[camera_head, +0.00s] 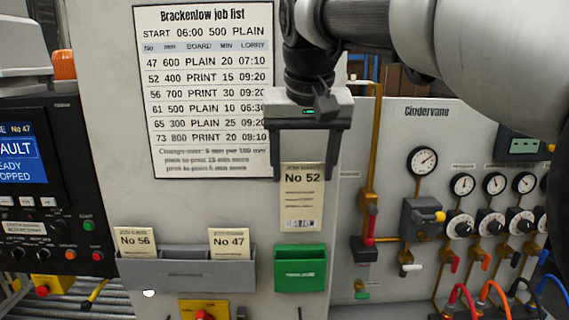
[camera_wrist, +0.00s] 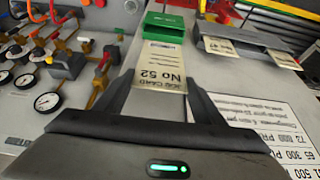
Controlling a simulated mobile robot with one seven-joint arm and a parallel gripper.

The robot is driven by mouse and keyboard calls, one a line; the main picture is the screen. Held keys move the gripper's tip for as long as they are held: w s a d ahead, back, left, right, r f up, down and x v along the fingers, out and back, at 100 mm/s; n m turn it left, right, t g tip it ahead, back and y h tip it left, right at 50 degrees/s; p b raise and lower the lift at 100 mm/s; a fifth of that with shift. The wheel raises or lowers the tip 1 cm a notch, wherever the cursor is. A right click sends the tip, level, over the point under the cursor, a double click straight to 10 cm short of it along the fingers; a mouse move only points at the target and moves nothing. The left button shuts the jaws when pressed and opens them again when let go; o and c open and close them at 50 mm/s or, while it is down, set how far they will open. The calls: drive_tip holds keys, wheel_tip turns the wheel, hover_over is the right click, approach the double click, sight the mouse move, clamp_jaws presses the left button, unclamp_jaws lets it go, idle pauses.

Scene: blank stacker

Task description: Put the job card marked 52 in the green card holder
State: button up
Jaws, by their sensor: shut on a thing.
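The job card marked No 52 (camera_head: 302,205) is a cream card, hanging upright with its number at the top. My gripper (camera_head: 306,176) is shut on its upper end, one finger at each side. The green card holder (camera_head: 300,270) is on the grey panel straight below the card. In the head view the card's lower edge shows whole, just above the holder's rim. In the wrist view the card (camera_wrist: 160,72) extends from between my fingers (camera_wrist: 160,92) toward the green holder (camera_wrist: 168,24); I cannot tell the exact gap.
A grey rack (camera_head: 185,273) left of the green holder holds card No 56 (camera_head: 136,241) and card No 47 (camera_head: 229,242). A job list (camera_head: 205,90) is on the panel above. Gauges, valves and pipes (camera_head: 420,225) stand to the right.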

drive_tip(key=shift+f+b, duration=1.4)
drive_tip(key=shift+f, duration=0.65)
drive_tip(key=shift+f+b, duration=2.2)
drive_tip(key=shift+f, duration=0.45)
drive_tip(key=o, duration=1.4)
drive_tip(key=p, duration=0.3)
approach(302, 191)
drive_tip(key=s+r, duration=0.2)
drive_tip(key=s, duration=0.1)
drive_tip(key=shift+s+r, duration=0.2)
drive_tip(key=shift+s, duration=0.05)
